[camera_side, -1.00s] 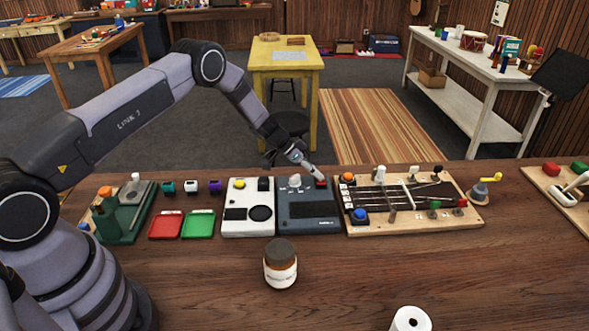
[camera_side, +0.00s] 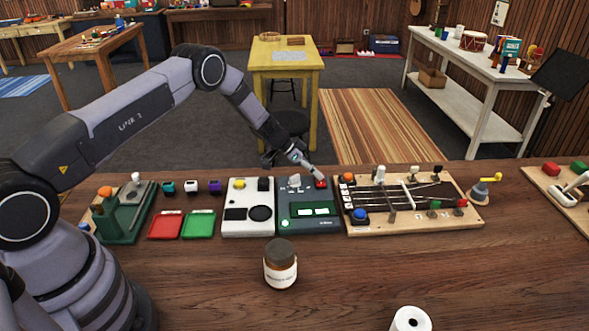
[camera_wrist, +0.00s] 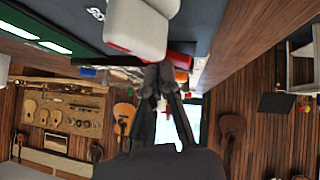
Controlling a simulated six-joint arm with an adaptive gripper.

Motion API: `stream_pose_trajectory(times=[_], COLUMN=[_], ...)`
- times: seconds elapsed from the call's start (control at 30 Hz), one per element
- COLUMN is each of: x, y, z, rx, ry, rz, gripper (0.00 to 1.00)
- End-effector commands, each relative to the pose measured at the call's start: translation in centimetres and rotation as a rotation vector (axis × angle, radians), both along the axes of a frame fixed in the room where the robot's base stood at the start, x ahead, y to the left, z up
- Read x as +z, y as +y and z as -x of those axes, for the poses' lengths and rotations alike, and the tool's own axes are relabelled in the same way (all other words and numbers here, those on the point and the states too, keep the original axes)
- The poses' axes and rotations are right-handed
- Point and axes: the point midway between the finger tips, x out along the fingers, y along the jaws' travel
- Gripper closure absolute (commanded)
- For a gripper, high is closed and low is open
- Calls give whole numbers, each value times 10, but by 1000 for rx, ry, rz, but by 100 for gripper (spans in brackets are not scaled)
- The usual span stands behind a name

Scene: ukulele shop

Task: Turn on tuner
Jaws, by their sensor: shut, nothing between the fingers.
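The tuner (camera_side: 331,222) is a dark grey box in the middle of the bench in the side view. Its green display (camera_side: 313,211) is lit with pale blocks, and a small green light (camera_side: 285,223) glows at its front left. A red button (camera_side: 321,184) and a grey-white knob (camera_side: 295,181) sit at its back. My gripper (camera_side: 315,172) is shut and empty, its tips just above the red button; I cannot tell if they touch it. In the wrist view, my gripper (camera_wrist: 159,74) is beside the red button (camera_wrist: 179,60), partly hidden behind the white knob (camera_wrist: 138,28).
A white box (camera_side: 235,225) with yellow and black buttons stands left of the tuner. A wooden string board (camera_side: 412,222) stands close on its right. A brown jar (camera_side: 280,267) stands in front. Red (camera_side: 166,225) and green (camera_side: 198,224) trays lie further left. The front bench is mostly clear.

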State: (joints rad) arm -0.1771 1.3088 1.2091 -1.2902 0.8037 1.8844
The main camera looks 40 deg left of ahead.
Motion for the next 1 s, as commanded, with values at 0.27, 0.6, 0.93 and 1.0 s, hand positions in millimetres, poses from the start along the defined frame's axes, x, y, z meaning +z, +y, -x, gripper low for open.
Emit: stream_pose_trajectory(times=[0.27, 0.6, 0.93, 1.0], x=[1, 27, 84, 93], y=[3, 3, 34, 41], z=[-2, -3, 26, 33], rx=[1, 1, 4, 3], ry=[0, -3, 0, 0], rz=[-1, -1, -1, 0], gripper=[100, 100, 100, 100])
